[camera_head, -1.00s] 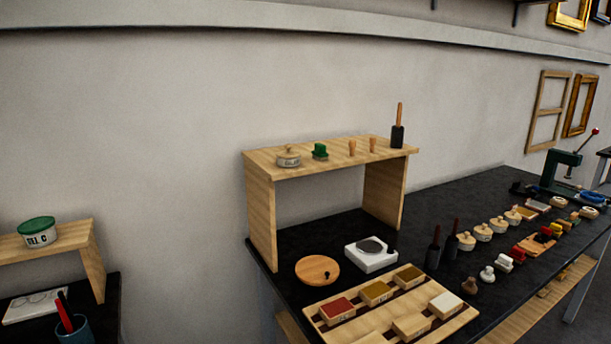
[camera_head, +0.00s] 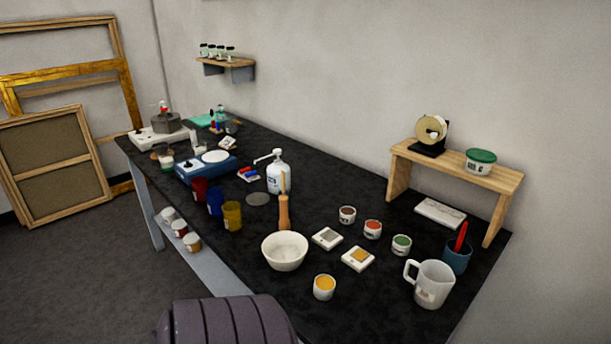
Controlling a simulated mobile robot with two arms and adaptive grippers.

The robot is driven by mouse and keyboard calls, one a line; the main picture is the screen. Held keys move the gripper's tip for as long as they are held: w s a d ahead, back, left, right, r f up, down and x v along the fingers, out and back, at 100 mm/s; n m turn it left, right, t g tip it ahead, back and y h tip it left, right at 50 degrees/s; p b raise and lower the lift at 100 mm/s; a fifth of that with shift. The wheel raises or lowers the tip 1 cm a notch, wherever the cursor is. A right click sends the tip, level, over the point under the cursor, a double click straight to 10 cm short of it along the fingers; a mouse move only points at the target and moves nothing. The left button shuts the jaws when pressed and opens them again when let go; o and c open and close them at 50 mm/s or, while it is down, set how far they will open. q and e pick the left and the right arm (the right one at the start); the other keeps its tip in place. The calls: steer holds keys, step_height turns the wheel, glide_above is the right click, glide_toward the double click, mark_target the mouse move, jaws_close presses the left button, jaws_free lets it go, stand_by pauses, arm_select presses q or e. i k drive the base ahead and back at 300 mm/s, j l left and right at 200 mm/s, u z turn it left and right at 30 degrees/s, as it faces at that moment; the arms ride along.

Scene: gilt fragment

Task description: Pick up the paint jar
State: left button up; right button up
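Several jars stand on the black worktop, and I cannot tell which one is the paint jar. A taller red jar (camera_head: 200,189), a blue jar (camera_head: 215,202) and a yellow jar (camera_head: 232,216) stand at the left front edge. Small white pots hold yellow-orange (camera_head: 324,287), red (camera_head: 373,229), green (camera_head: 401,244) and brown (camera_head: 347,214) contents. A white tub with a green lid (camera_head: 480,162) sits on the small wooden shelf. Neither gripper shows in view.
A white bowl (camera_head: 285,251), a pump bottle (camera_head: 279,177), a white jug (camera_head: 431,284) and a blue cup with red-handled tools (camera_head: 457,256) crowd the worktop. More pots sit on the lower shelf (camera_head: 205,262). Grey floor (camera_head: 70,270) is clear at left.

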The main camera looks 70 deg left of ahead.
mark_target(323, 284)
steer(key=u, duration=2)
